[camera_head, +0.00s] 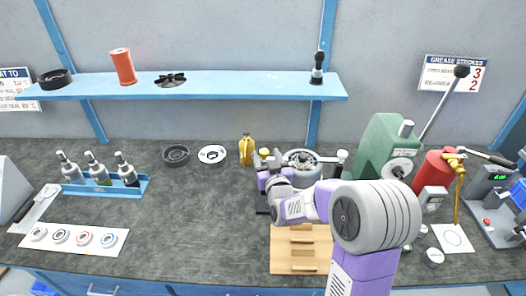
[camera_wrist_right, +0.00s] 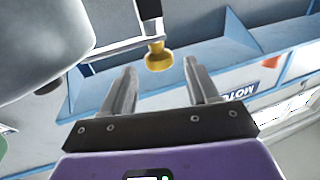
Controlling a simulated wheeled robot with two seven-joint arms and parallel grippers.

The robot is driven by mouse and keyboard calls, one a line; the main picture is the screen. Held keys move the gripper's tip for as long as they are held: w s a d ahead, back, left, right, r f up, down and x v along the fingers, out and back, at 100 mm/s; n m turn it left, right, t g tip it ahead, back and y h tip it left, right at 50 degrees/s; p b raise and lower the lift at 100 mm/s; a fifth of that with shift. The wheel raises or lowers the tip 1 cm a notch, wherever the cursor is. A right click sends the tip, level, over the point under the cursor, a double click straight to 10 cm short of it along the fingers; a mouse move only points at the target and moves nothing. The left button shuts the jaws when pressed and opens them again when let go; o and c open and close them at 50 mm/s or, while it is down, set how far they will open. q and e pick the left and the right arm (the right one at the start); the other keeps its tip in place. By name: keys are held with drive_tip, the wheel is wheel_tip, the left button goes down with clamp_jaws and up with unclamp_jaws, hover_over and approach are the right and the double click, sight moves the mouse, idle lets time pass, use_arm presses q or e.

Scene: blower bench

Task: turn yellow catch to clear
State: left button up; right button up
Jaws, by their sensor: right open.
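The yellow catch (camera_head: 264,152) is a small knob beside the round grey blower housing (camera_head: 302,160), at the back middle of the bench in the head view. In the right wrist view the yellow knob (camera_wrist_right: 158,56) hangs from a dark bar. My right gripper (camera_wrist_right: 160,74) is open and empty, its fingertips either side of the knob's line and just short of it; I cannot tell whether they touch. In the head view my right gripper (camera_head: 264,170) is close to the catch, and my arm hides part of the blower stand. My left gripper is not in view.
A yellow bottle (camera_head: 246,149) stands just left of the catch. A wooden board (camera_head: 292,262) lies in front. A green lever machine (camera_head: 385,148) and red canister (camera_head: 432,171) stand to the right. A blue shelf (camera_head: 215,86) runs above.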

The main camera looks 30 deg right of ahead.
sight(265, 154)
drive_tip(key=shift+x, duration=1.6)
clamp_jaws()
